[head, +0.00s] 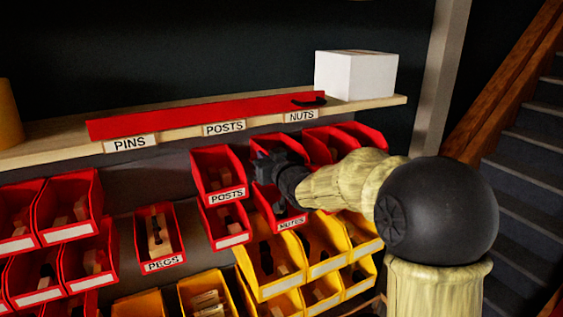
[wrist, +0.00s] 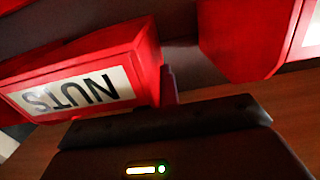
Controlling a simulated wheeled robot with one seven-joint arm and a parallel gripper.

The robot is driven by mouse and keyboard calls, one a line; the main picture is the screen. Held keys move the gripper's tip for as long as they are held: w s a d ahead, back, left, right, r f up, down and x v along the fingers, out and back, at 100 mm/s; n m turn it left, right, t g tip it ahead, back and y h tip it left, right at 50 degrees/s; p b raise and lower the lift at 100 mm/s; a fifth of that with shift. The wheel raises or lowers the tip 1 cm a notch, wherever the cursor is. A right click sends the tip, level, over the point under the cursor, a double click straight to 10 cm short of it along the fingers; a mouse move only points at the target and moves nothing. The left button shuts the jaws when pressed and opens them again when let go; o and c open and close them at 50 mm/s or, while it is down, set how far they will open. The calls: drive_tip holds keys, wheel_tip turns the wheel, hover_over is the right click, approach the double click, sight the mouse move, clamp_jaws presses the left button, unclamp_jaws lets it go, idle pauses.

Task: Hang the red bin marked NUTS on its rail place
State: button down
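The red NUTS bin (head: 268,203) is in the middle of the head view, right of the red POSTS bin (head: 220,172), with its label facing front. My gripper (head: 278,172) is over its back and hides part of it. In the wrist view the NUTS bin (wrist: 145,62) is upside down at the left. My gripper (wrist: 168,88) shows a narrow finger at mid-palm, close against the bin's side wall. It looks shut on that wall; the other finger is hidden. The NUTS label (head: 301,116) is on the shelf edge above. The rail behind the bin is hidden.
Red bins (head: 325,150) stand close to the right of my gripper. Yellow bins (head: 272,265) sit below, and a small red bin (head: 225,225) is at lower left. The wooden shelf (head: 370,107) with a white box (head: 355,76) overhangs above.

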drive_tip(key=shift+f+b, duration=0.3)
drive_tip(key=c, duration=1.6)
unclamp_jaws()
drive_tip(key=shift+o, duration=0.2)
drive_tip(key=shift+f, duration=0.1)
drive_tip(key=shift+s+d, duration=0.25)
drive_tip(key=shift+s, duration=0.05)
drive_tip(key=b+v, duration=0.3)
drive_tip(key=v, duration=1.3)
drive_tip(key=shift+s+b, duration=0.35)
